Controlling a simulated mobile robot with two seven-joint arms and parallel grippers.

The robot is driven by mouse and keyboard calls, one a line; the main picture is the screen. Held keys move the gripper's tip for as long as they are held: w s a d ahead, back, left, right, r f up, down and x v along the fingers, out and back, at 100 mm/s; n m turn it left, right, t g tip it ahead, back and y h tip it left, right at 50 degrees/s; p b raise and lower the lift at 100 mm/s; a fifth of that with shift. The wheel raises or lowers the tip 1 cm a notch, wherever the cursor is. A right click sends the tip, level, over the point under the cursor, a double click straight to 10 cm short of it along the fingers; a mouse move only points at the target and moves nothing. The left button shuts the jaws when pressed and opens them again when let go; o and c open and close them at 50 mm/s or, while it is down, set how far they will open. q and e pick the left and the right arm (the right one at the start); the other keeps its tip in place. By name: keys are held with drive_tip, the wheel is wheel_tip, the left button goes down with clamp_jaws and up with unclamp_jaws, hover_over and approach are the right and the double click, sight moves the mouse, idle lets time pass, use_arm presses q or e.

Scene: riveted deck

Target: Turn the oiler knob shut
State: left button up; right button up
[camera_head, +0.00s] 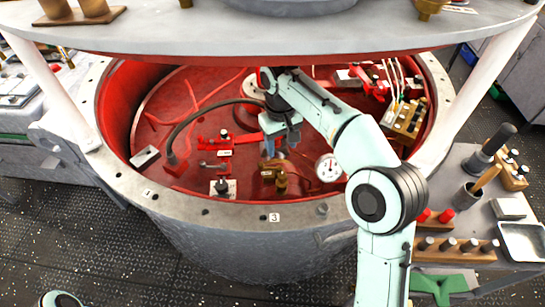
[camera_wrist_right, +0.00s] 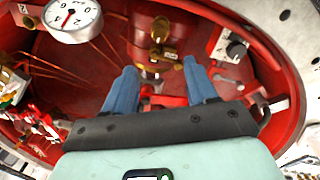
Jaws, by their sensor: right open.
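The brass oiler (camera_head: 281,182) stands on the red floor inside the round drum, near its front wall. In the right wrist view the oiler (camera_wrist_right: 160,30) shows at the top centre, with a darker brass part below it. I cannot tell how far its knob is turned. My right gripper (camera_head: 281,148) reaches down into the drum just behind the oiler. In the wrist view its blue fingers (camera_wrist_right: 159,66) are spread apart with nothing held, and the oiler lies beyond the fingertips. My left gripper is not in view.
A white dial gauge (camera_head: 329,168) stands right of the oiler. A black knob on a pale plate (camera_head: 223,188) is to its left, near red clamps (camera_head: 222,143).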

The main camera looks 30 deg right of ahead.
sight(282, 175)
drive_tip(key=f+b, duration=0.1)
drive_tip(key=f, duration=0.7)
drive_tip(key=f+b, duration=0.1)
drive_tip(key=f, duration=0.4)
drive_tip(key=shift+s+d+f+b, duration=0.1)
drive_tip(key=shift+s+d+b, duration=0.05)
drive_tip(key=shift+d+b, duration=0.15)
drive_tip(key=c, duration=1.1)
